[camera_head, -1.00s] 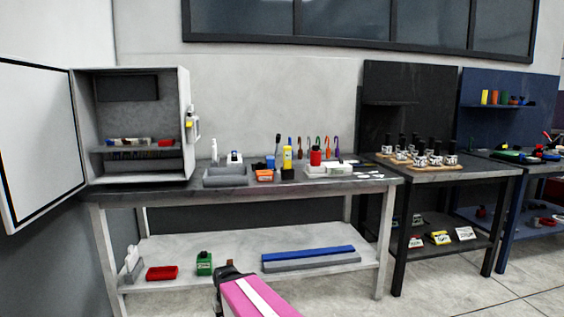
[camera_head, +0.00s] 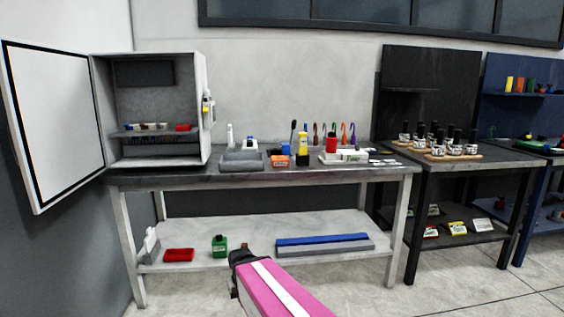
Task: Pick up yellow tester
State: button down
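A yellow upright object (camera_head: 303,143) with a dark block at its foot stands on the table's rear middle, left of a red-topped item. A smaller yellow and white item (camera_head: 207,108) is on the right side of the open cabinet. I cannot tell for sure which is the yellow tester. My gripper (camera_head: 240,257) is dark, at the end of my pink and white arm link, low in front of the table's lower shelf. It is apart from both yellow items. Its fingers are too small and dark to tell open from shut.
The grey table (camera_head: 199,178) carries a grey tray (camera_head: 242,162), an orange box (camera_head: 278,161), a red-topped item (camera_head: 331,145) and several upright coloured tools. The cabinet (camera_head: 201,75) has its door (camera_head: 55,120) swung open leftward. A dark table (camera_head: 480,170) with bottles stands right. Floor in front is partly clear.

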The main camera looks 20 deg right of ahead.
aim_at(302, 136)
jog(key=i+l+z, duration=0.1)
jog(key=l+z, duration=0.25)
jog(key=i+l+z, duration=0.1)
jog(key=z, duration=0.25)
jog(key=i+l+z, duration=0.15)
jog(key=z, duration=0.15)
jog(key=l, duration=0.1)
